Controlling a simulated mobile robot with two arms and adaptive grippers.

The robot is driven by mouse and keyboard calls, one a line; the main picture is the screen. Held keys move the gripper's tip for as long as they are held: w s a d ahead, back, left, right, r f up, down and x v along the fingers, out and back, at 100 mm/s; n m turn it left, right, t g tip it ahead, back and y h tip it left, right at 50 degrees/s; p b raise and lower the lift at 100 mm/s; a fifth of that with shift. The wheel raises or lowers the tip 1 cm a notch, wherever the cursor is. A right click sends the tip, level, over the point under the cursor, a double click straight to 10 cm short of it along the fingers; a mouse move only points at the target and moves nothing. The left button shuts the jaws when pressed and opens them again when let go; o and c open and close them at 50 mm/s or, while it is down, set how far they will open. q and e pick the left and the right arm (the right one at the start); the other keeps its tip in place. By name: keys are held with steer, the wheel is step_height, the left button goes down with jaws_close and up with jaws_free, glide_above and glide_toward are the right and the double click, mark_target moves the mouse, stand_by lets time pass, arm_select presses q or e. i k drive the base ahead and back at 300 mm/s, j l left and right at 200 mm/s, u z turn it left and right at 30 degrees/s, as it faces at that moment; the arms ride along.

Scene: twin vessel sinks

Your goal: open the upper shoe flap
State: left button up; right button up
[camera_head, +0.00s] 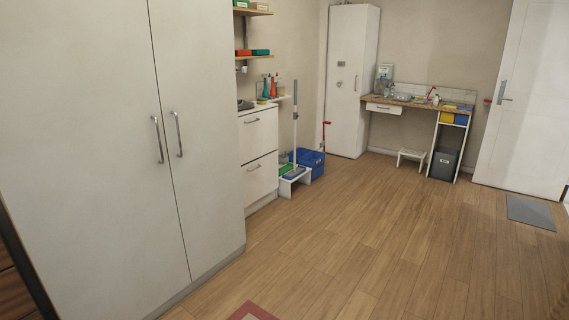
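A narrow white shoe cabinet (249,193) stands against the left wall, just beyond the tall double-door wardrobe. Its upper flap (262,134) looks shut and has a small dark handle (251,121) near its top. The lower flap (263,175) below it also looks shut, with a similar handle (254,167). The wardrobe hides the near side of the cabinet. Neither of my grippers is in view.
The tall white wardrobe (90,130) fills the left foreground. A desk (415,106) is at the back. The wooden floor (370,235) is mostly clear.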

mark_target(258, 130)
steer(key=i+z, duration=0.3)
steer(key=i, duration=1.9)
